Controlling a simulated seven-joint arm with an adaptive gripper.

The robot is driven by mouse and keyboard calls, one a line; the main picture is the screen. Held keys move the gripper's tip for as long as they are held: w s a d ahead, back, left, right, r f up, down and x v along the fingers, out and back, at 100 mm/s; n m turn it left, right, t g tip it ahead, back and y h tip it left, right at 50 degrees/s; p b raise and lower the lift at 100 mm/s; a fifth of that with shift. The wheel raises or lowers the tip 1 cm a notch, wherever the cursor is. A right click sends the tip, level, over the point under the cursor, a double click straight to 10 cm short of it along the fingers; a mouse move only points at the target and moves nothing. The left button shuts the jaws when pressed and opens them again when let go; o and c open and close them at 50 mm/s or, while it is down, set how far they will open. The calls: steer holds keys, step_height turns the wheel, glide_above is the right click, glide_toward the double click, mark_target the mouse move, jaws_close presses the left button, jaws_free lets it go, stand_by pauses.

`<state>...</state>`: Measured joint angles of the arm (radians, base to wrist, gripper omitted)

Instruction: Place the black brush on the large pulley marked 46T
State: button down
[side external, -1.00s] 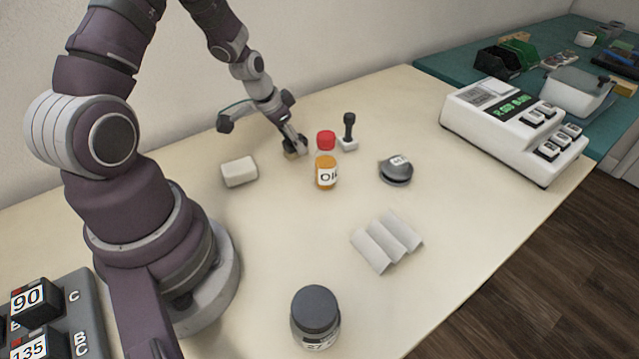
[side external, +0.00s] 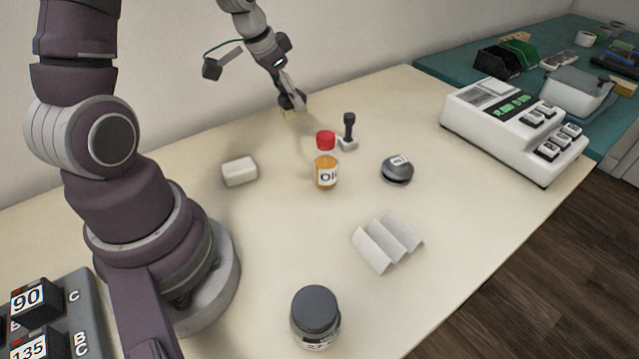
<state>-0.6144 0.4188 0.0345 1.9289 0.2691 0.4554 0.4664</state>
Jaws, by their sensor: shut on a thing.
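My gripper (side external: 291,97) is shut on a small dark piece with a tan underside, which looks like the black brush (side external: 289,112). It holds it above the back of the table, behind and left of the oil bottle. The fingers partly hide it. A dark grey rounded piece with a white label (side external: 397,170) sits right of the bottle; its label is too small to read. A grey jar-like piece (side external: 315,318) at the front has a label that seems to begin with 27. I cannot make out a 46T mark on anything.
An oil bottle with a red cap (side external: 326,170), a black-handled tool on a pale base (side external: 348,132), a white block (side external: 239,171) and a folded grey sheet (side external: 386,242) stand on the table (side external: 440,215). A white keyed machine (side external: 513,130) is at the right.

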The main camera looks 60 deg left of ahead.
step_height(320, 180, up, 6)
steer(key=shift+f, duration=0.1)
steer(key=d, duration=0.9)
steer(key=shift+s+d, duration=0.3)
steer(key=shift+s, duration=0.1)
steer(key=s+d, duration=0.3)
steer(key=d, duration=0.3)
glide_toward(404, 158)
steer(key=shift+w+f, duration=1.1)
steer(key=shift+f, duration=1.6)
